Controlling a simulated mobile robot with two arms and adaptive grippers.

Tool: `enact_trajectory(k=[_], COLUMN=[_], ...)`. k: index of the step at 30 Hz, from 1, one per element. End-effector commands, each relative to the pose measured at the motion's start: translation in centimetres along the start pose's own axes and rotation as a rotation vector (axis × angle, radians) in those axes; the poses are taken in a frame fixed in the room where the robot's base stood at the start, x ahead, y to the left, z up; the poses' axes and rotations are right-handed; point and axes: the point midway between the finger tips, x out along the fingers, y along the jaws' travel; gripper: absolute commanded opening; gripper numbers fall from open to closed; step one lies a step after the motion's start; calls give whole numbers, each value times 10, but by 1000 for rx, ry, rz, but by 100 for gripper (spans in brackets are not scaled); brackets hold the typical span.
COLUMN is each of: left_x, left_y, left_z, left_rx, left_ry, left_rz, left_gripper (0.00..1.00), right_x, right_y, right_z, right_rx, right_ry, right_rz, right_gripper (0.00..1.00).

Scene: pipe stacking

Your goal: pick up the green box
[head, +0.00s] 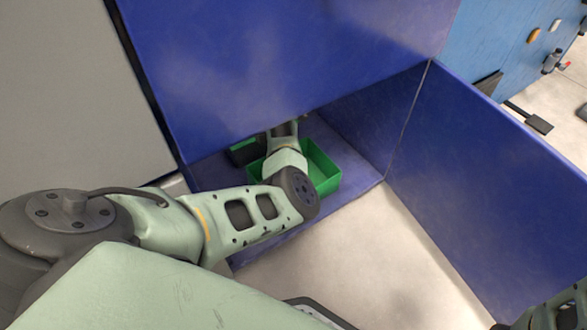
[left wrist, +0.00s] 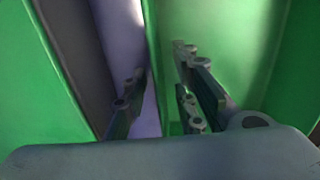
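The green box (head: 322,169) is an open-topped bin on the floor of a blue enclosure, partly hidden by my left arm in the head view. In the left wrist view, the green box's wall (left wrist: 153,35) runs between the two fingers of my left gripper (left wrist: 158,72). One finger is on each side of the wall. The fingers stand apart, with visible gaps to the wall, so the gripper looks open. In the head view the left gripper's fingers are hidden behind my arm and the blue panel.
A dark green object (head: 243,152) sits left of the box, partly hidden. A tall blue panel (head: 280,60) overhangs the compartment, and a blue side wall (head: 480,190) stands at right. The pale floor (head: 350,255) in front is clear.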

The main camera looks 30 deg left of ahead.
Motion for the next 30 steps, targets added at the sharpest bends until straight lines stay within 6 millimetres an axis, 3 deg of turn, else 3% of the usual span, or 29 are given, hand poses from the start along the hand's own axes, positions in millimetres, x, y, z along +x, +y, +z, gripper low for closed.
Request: enact_trajectory(k=[9, 18, 30], left_x=[5, 4, 4], left_y=[0, 0, 0], left_z=[0, 0, 0], left_rx=[0, 0, 0], left_ry=[0, 0, -1], left_rz=[0, 0, 1], left_gripper=[25, 0, 0], right_x=[-1, -1, -1], right_y=[-1, -1, -1], right_z=[-3, -3, -3], right_rx=[-1, -1, 0], right_ry=[7, 7, 7], right_rz=[-2, -2, -2], right_gripper=[29, 29, 29])
